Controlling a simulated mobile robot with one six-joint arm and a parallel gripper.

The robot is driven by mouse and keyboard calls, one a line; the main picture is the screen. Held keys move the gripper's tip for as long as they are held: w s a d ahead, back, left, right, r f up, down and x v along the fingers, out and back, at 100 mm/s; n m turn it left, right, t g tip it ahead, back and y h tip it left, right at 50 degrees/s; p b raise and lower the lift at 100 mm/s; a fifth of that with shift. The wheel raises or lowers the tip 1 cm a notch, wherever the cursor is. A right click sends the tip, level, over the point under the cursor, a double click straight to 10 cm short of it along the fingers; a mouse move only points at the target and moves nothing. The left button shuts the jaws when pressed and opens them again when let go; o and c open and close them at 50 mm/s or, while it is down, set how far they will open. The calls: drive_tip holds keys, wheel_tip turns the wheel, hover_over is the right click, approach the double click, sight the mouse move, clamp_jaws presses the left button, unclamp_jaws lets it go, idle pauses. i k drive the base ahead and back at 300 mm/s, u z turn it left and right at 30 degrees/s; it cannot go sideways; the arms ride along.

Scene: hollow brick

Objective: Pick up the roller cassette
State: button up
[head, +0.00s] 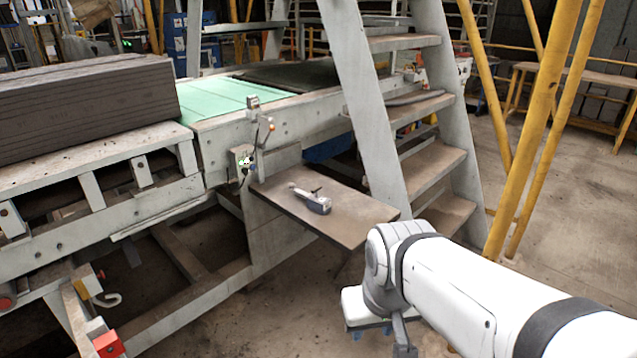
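A small grey tool-like object (312,200), the only thing I see that could be the roller cassette, lies on a brown shelf (350,228) beside the machine. It has a narrow arm to the upper left and a thicker block at the lower right. The end of my arm, with my gripper (383,333), is at the bottom centre, to the lower right of the object and apart from it. My gripper is mostly hidden by my wrist and cut by the picture's lower edge, so its fingers do not show clearly.
Steep metal stairs (432,170) rise just right of the shelf, and yellow posts (535,130) stand further right. A conveyor frame with a stack of dark slabs (85,105) fills the left. A small switch box (243,160) is behind the shelf. The shelf around the object is clear.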

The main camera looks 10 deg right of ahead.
sight(320, 204)
drive_tip(key=u, duration=0.4)
drive_tip(key=i, duration=2.15)
drive_tip(key=z, duration=0.35)
drive_tip(key=k, duration=0.9)
drive_tip(key=z, duration=0.15)
drive_tip(key=i, duration=0.9)
drive_tip(key=u, duration=0.05)
